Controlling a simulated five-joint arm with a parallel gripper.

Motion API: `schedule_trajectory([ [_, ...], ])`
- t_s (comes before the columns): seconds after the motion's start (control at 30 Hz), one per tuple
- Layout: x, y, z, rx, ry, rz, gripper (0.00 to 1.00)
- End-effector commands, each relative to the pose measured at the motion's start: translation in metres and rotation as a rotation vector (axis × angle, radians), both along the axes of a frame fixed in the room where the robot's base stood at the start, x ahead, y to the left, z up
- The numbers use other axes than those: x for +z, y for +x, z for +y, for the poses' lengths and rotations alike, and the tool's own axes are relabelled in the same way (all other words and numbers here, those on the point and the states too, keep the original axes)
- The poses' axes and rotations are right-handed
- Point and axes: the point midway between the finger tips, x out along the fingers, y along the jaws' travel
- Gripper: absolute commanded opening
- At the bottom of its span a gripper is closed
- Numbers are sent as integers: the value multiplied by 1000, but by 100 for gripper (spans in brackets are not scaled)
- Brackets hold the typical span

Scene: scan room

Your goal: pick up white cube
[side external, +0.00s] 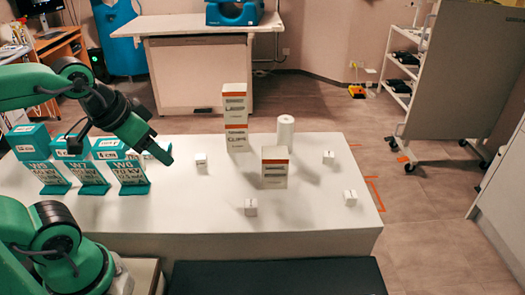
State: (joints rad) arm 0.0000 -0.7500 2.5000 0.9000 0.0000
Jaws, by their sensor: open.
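Several small white cubes with dark marks on top stand on the white table (300,228). One white cube (201,161) is closest to my gripper. Another white cube (250,206) is near the front edge, one (350,197) is at the front right, and one (328,157) is at the back right. My gripper (160,153) is over the left part of the table, left of the closest cube and apart from it. It is open, and I see nothing held between its fingers.
Teal signs (130,172) stand at the left, close to my gripper. Two stacked white-and-orange boxes (235,118) and a white roll (285,132) stand at the back. Another such box (274,168) stands mid-table. Table surface between the closest cube and the front cube is clear.

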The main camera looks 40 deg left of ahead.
Motion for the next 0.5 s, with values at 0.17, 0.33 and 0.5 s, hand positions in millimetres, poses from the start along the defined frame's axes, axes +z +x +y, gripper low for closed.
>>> schedule_trajectory([
  [0.17,0,3,-1,9,-8,8,53],
  [0.33,0,12,-6,48,-37,42,53],
  [0.5,-1,30,-16,123,-85,103,53],
])
